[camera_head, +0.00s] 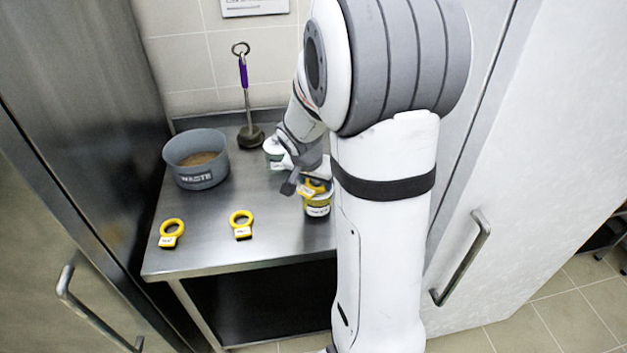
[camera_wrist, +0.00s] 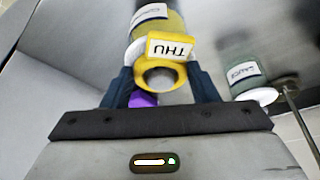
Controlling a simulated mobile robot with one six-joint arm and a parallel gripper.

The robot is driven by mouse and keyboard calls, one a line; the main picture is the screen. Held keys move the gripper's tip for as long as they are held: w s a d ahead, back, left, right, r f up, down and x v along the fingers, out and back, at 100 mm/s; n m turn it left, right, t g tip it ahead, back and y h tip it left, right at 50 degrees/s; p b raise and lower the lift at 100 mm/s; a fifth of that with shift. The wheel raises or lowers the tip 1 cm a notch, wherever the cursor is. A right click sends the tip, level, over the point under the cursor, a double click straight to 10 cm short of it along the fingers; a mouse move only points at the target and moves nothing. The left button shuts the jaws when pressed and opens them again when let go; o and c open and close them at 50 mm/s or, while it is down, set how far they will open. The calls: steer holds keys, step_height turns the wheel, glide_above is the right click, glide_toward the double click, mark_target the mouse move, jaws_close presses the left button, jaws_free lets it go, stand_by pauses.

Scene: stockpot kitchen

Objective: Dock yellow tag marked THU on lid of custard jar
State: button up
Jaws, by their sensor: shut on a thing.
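My gripper (camera_wrist: 163,92) is shut on the yellow ring tag (camera_wrist: 180,70), whose white THU label shows upside down in the wrist view. The tag also shows in the head view (camera_head: 318,184), just over the custard jar (camera_head: 317,206). In the wrist view the custard jar (camera_wrist: 151,14) is behind the tag, its white rim partly showing. The tag hides most of the lid, and I cannot tell whether they touch. A small purple patch (camera_wrist: 143,100) shows beside the ring; what it belongs to is unclear.
A sauce jar (camera_wrist: 243,68) with a white lid stands behind the custard jar. Two other yellow tags (camera_head: 171,232) (camera_head: 241,225) lie at the counter's front. A grey WASTE tub (camera_head: 201,176) and an upright purple-handled tool (camera_head: 243,72) stand farther back. Tall steel cabinet left.

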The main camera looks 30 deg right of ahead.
steer(key=shift+f, duration=0.15)
steer(key=o, duration=0.7)
steer(key=p+v, duration=0.4)
steer(key=v, duration=0.7)
steer(key=shift+a, duration=0.1)
stand_by(0.5)
steer(key=s+a+r+n+y, duration=0.1)
steer(key=s+a+r+n, duration=0.1)
steer(key=s, duration=0.3)
steer(key=s+a+r+n+y, duration=0.1)
steer(key=s+a+n, duration=0.3)
steer(key=s, duration=0.2)
steer(key=s+a+r+n+y, duration=0.1)
steer(key=s+a+r+n, duration=0.1)
steer(key=s+a+n, duration=0.1)
steer(key=shift+s+a+r+n, duration=0.15)
steer(key=shift+s+a, duration=0.1)
steer(key=shift+s, duration=0.4)
steer(key=shift+s+a+r+n, duration=0.15)
steer(key=shift+s+a, duration=0.1)
steer(key=shift+s, duration=0.45)
